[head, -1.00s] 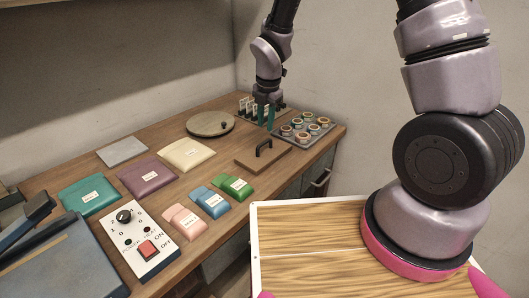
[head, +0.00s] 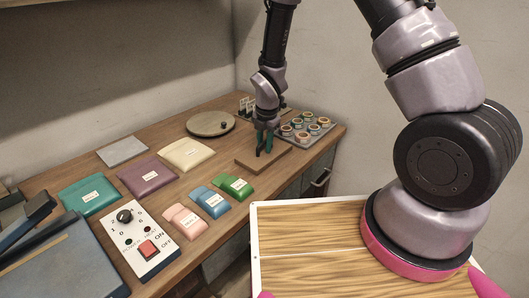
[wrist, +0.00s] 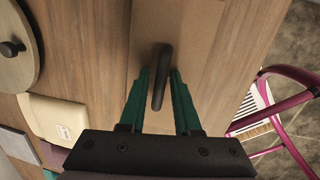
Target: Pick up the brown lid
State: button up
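The brown lid (head: 280,160) is a flat rectangular board lying on the wooden counter in the head view. It also shows in the wrist view (wrist: 188,22), with a dark handle (wrist: 160,80) standing up from its middle. My gripper (head: 264,151) is low over the lid, its green fingers pointing down at the handle. In the wrist view my gripper (wrist: 160,75) has one finger on each side of the handle, with a gap visible around it, so it looks open. In the head view the fingers hide the handle.
A round wooden lid with a knob (head: 210,123) lies behind to the left. A tray of small jars (head: 304,129) stands to the right. Several coloured pouches, such as the green one (head: 234,187), lie in front. A switch box (head: 142,238) is at the front left.

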grip_shut()
jog(key=shift+r, duration=0.1)
